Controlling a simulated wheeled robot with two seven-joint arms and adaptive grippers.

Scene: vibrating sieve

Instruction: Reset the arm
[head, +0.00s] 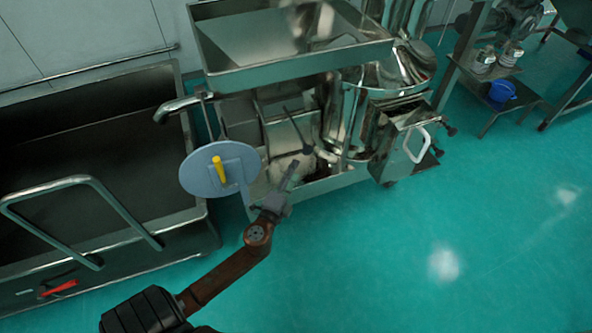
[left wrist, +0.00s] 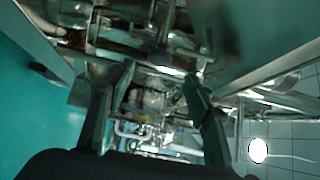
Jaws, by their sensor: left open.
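My left arm comes in from the lower left in the head view. Its gripper (head: 290,168) is over the front of the steel sieve machine (head: 345,120). In the left wrist view the two dark fingers (left wrist: 158,78) stand apart, with nothing seen between them. Blurred machine parts show beyond the fingertips. A grey-blue round plate with a yellow handle (head: 218,169) is just left of the gripper in the head view. I cannot tell whether they touch. My right gripper is not in view.
A steel tray (head: 290,72) tops the machine. A box with a white handle (head: 417,143) is on its right. A dark basin with a metal rail (head: 85,179) stands at left. A blue bowl (head: 502,91) sits on a rack at upper right. The green floor (head: 450,230) at lower right is clear.

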